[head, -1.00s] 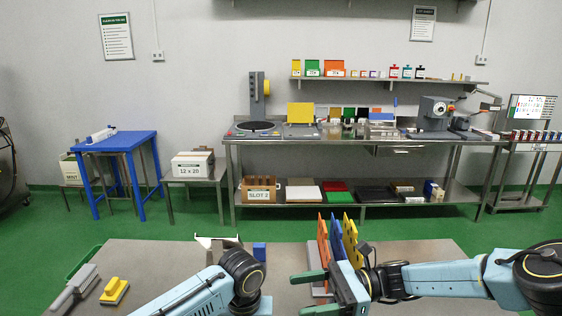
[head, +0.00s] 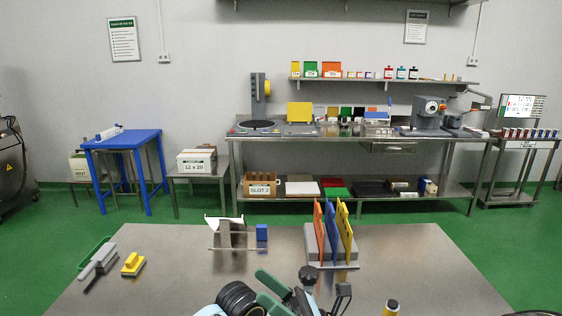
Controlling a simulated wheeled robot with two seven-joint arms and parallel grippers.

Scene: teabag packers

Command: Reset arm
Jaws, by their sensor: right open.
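My right gripper (head: 271,293) is low at the bottom edge of the head view, in front of the steel table. Its green fingers are apart with nothing between them, and part of it is cut off by the frame. My left gripper is out of view; only a dark joint of my left arm shows at the bottom edge. The near steel table (head: 190,290) lies before me. A grey rack (head: 346,264) on it holds upright orange, blue and yellow boards (head: 333,236), apart from my gripper.
A metal stand (head: 234,236) and a blue block (head: 262,232) are at the table's back edge. A yellow-handled brush (head: 133,262) and a grey tool (head: 97,261) lie at left. The table's right side is mostly clear. A long workbench (head: 365,139) stands along the wall.

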